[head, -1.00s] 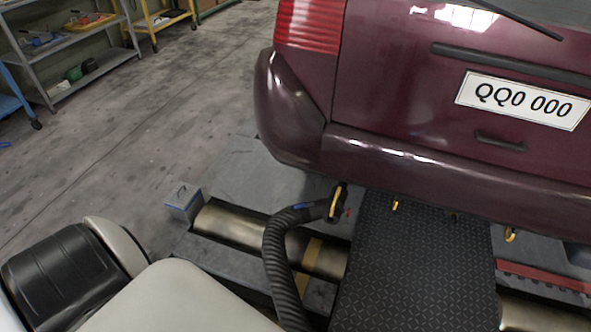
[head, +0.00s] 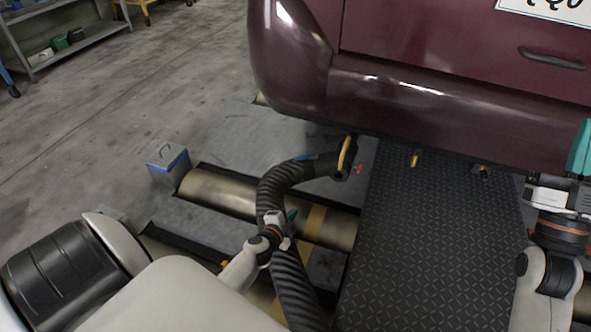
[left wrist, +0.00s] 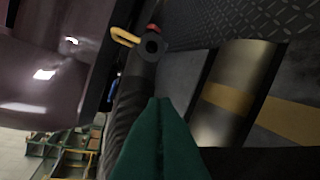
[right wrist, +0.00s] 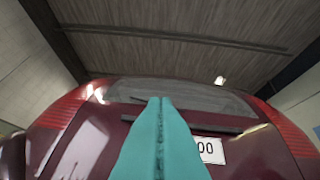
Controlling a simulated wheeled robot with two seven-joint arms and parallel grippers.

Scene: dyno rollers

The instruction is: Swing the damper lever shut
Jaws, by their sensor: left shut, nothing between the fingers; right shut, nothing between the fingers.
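A black ribbed exhaust hose (head: 268,192) curves up from the floor to a dark nozzle under the car's rear bumper. A yellow handle (head: 346,153) stands on the nozzle, with a small red part (head: 358,169) beside it. The handle also shows in the left wrist view (left wrist: 125,37). I cannot tell which of these parts is the damper lever. My left gripper (head: 291,214) is shut and empty, over the hose and short of the nozzle; its green fingers (left wrist: 160,135) point toward the nozzle. My right gripper (head: 581,148) is shut and empty at the right, fingers up.
The maroon car (head: 420,100) overhangs the nozzle. A black tread-plate (head: 430,240) lies right of the hose. Metal rollers (head: 218,190) sit in the floor. A grey box with a handle (head: 167,165) stands at their left end. Shelving (head: 75,45) is far left.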

